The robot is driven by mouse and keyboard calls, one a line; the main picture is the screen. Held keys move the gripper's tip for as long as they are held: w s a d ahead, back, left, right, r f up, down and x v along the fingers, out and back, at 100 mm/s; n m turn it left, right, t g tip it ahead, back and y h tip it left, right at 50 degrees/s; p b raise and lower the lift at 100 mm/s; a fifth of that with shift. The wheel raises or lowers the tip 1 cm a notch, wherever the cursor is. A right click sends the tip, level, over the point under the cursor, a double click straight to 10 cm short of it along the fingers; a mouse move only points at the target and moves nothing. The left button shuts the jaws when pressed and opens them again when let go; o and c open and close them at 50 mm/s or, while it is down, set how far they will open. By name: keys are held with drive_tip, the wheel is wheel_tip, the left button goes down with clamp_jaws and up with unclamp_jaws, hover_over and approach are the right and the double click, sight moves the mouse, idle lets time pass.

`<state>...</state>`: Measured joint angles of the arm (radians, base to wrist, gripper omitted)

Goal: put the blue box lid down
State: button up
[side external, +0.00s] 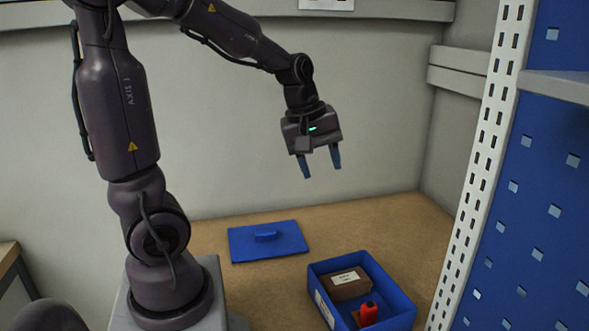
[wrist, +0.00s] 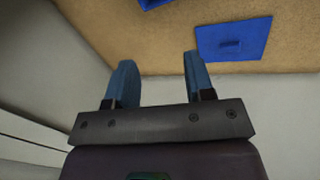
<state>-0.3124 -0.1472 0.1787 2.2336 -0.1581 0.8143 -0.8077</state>
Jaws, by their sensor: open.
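The blue box lid (side external: 285,246) lies flat on the tabletop, its raised handle (side external: 265,236) facing up. It also shows in the wrist view (wrist: 250,31), at the upper right beyond the fingertips. The blue box (side external: 401,294) stands open to the right of the lid, apart from it. A corner of blue (wrist: 152,3) at the top of the wrist view looks like part of this box. My gripper (side external: 320,172) is open and empty, well above the table, over the area behind the lid and box. Its two blue fingers (wrist: 158,76) have nothing between them.
Inside the box are a brown labelled carton (side external: 345,290) and a red item (side external: 369,313). The brown table (side external: 375,220) is clear behind the lid and box. A perforated white post (side external: 478,170) with blue panelling rises at the right, and a wall stands behind.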

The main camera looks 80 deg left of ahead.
drive_tip(key=s+d+r+m+t, duration=0.1)
drive_tip(key=s+d+r+m, duration=0.1)
drive_tip(key=s+d+m, duration=0.2)
drive_tip(key=s+d+r+m+t, duration=0.1)
drive_tip(key=s+d+r+m, duration=0.1)
drive_tip(key=d+m, duration=0.6)
drive_tip(key=s+m, duration=0.1)
drive_tip(key=m, duration=0.3)
drive_tip(key=shift+s+d+r, duration=0.2)
drive_tip(key=shift+s+r, duration=0.15)
drive_tip(key=shift+r, duration=0.05)
